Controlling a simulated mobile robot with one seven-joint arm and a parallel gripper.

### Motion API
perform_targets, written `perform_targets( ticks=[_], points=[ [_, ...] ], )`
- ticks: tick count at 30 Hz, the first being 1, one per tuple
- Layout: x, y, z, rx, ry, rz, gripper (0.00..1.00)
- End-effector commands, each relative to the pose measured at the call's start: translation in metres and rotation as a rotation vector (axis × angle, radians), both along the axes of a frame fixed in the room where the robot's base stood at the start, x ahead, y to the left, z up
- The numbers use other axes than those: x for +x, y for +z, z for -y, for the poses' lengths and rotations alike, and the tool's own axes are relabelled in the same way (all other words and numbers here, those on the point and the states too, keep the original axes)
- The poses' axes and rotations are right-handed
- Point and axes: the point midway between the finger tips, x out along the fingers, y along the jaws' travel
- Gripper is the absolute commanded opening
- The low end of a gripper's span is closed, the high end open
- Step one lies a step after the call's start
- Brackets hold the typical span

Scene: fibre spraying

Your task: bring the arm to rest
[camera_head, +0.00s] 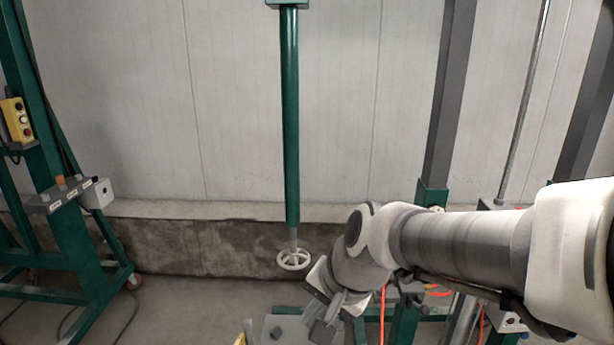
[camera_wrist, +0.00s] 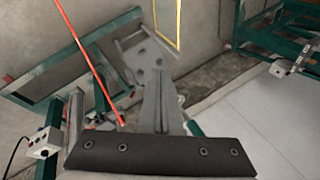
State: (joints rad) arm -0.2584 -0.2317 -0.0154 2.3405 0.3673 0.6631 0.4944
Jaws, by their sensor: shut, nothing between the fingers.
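My arm (camera_head: 460,243) reaches in from the right edge of the head view and bends down at the wrist. My gripper (camera_head: 324,328) hangs low near the bottom middle, partly cut off by the frame edge. In the wrist view the grey fingers of my gripper (camera_wrist: 160,95) lie together and hold nothing. The wrist view looks past them to the floor, a wall and green frames. Whether the fingers touch anything cannot be told.
A green post with a white handwheel (camera_head: 293,260) hangs left of my wrist. A green frame (camera_head: 75,230) with a yellow button box (camera_head: 18,121) stands at the left. A grey plate (camera_head: 285,330) lies below my gripper. Open floor (camera_head: 200,300) shows between.

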Motion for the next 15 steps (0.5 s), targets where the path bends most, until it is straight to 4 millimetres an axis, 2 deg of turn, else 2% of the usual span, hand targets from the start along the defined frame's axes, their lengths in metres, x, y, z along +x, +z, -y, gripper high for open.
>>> perform_targets(
  ticks=[1,6,12,15],
  points=[
    [-0.008,0.014,0.016,-0.037,0.038,0.042,0.00],
    [-0.040,0.039,0.063,-0.198,0.181,0.145,0.00],
    [-0.076,0.057,0.108,-0.387,0.310,0.215,0.00],
    [-0.088,0.061,0.122,-0.454,0.349,0.230,0.00]
  ],
)
